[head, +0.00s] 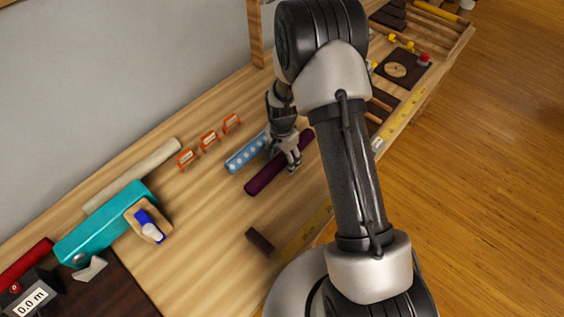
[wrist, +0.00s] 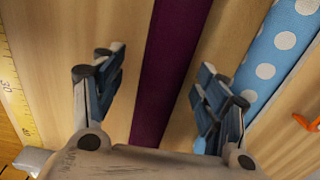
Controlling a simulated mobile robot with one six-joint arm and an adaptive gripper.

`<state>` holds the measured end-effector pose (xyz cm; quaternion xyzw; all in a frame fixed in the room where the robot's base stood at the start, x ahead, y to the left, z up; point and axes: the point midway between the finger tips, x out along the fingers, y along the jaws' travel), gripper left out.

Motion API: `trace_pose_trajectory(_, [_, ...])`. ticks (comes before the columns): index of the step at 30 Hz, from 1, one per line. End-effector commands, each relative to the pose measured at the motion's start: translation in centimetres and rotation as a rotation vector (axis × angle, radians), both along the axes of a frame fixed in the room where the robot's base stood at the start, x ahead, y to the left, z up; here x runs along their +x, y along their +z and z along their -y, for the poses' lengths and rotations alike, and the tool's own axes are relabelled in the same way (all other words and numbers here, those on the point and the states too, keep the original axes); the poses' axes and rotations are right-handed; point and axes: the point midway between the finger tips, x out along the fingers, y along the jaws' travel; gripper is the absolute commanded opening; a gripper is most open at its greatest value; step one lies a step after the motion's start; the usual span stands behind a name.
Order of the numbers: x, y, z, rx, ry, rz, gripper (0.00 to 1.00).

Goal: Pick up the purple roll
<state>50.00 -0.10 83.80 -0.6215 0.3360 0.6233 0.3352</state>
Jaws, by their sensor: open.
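The purple roll (head: 266,176) lies on the wooden bench top in the head view, slanting up to the right, its middle partly hidden by my gripper (head: 291,163). In the wrist view the purple roll (wrist: 168,70) runs lengthwise between the two open fingers of my gripper (wrist: 160,75). Bare wood shows between the roll and each finger, so no contact is visible. The gripper holds nothing.
A blue polka-dot roll (head: 246,153) lies close beside the purple one, also in the wrist view (wrist: 278,50). Orange items (head: 209,140) stand behind. A dark block (head: 260,241) and a yellow tape measure (head: 308,232) lie in front.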

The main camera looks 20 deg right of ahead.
Motion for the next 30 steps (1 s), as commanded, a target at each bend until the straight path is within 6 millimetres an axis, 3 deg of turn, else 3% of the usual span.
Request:
trace_pose_trajectory(7, [0.1,-0.08,-0.03,0.0,0.001,0.002,0.66])
trace_pose_trajectory(30, [0.08,-0.08,-0.03,0.0,0.001,0.002,0.14])
